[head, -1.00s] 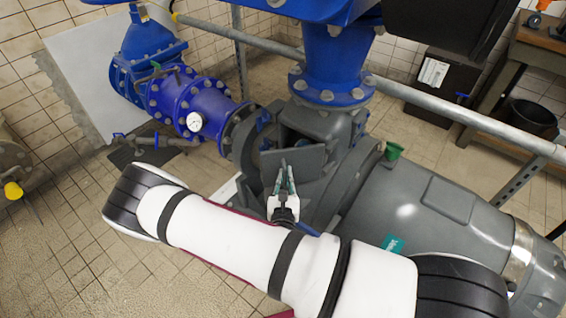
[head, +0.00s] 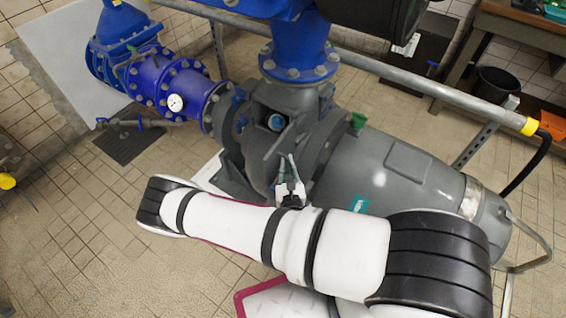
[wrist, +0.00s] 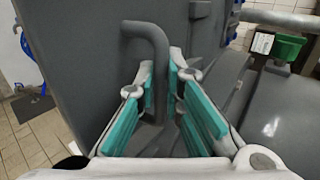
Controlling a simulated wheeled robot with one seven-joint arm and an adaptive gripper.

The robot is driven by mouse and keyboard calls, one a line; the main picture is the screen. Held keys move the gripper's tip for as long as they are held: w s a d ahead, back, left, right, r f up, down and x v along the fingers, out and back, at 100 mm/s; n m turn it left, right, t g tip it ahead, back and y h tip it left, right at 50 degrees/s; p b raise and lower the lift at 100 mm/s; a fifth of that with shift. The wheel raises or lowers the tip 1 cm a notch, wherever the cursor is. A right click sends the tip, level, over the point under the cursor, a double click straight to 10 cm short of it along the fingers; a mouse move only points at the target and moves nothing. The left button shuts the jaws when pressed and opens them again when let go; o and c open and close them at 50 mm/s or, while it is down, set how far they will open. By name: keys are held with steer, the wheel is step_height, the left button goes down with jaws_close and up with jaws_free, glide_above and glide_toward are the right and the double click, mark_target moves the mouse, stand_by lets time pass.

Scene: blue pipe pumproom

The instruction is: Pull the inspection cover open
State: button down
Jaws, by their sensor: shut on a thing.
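The inspection cover (head: 276,148) is a grey plate on the grey pump housing, seen in the head view standing out from the housing at an angle. Beside it an opening (head: 276,122) shows with something blue inside. In the wrist view the cover (wrist: 85,85) is a large flat grey face on the left, with a bent grey bar handle (wrist: 150,32). My gripper (head: 287,170) is at the cover, and in the wrist view its teal-padded fingers (wrist: 162,75) are shut on the handle. The handle's lower part is partly hidden between the fingers.
Blue pipes and a gauge (head: 175,102) stand at the left. A metal rail (head: 420,87) runs behind. Tiled floor (head: 80,220) is clear at lower left.

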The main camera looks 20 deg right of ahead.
steer(key=shift+s+d+n+y, duration=0.2)
steer(key=shift+d+n+y, duration=0.15)
steer(key=shift+y, duration=0.15)
steer(key=c, duration=2)
jaws_free()
steer(key=shift+o, duration=0.2)
steer(key=shift+s, duration=0.1)
steer(key=v, duration=1.2)
steer(key=shift+d+f, duration=0.1)
